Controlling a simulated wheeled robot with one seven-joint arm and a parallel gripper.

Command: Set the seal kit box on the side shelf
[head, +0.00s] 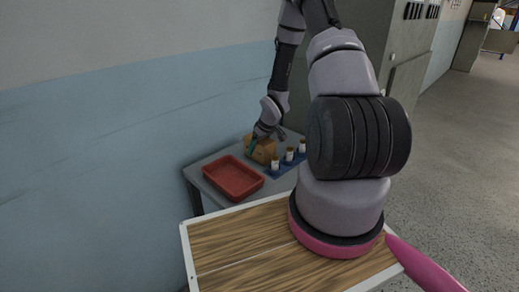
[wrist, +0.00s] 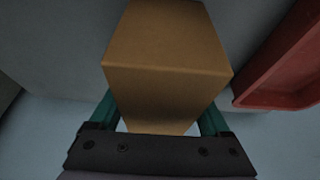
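A tan cardboard box (head: 262,149), which I take to be the seal kit box, is at the back of a small grey table (head: 204,184). My gripper (head: 254,142) is at the box's upper part, reached from above. In the wrist view the box (wrist: 165,60) fills the middle, between the two green fingers of my gripper (wrist: 158,120). The fingers stand on either side of it and seem to touch its sides. The box's underside and its contact with the table are hidden. I cannot tell which surface is the side shelf.
A red tray (head: 233,178) lies left of the box, close to it; its wall shows in the wrist view (wrist: 285,65). Several small white bottles with dark caps (head: 289,155) stand on a blue mat (head: 284,168) to the right. A wood-topped surface (head: 240,240) is nearer.

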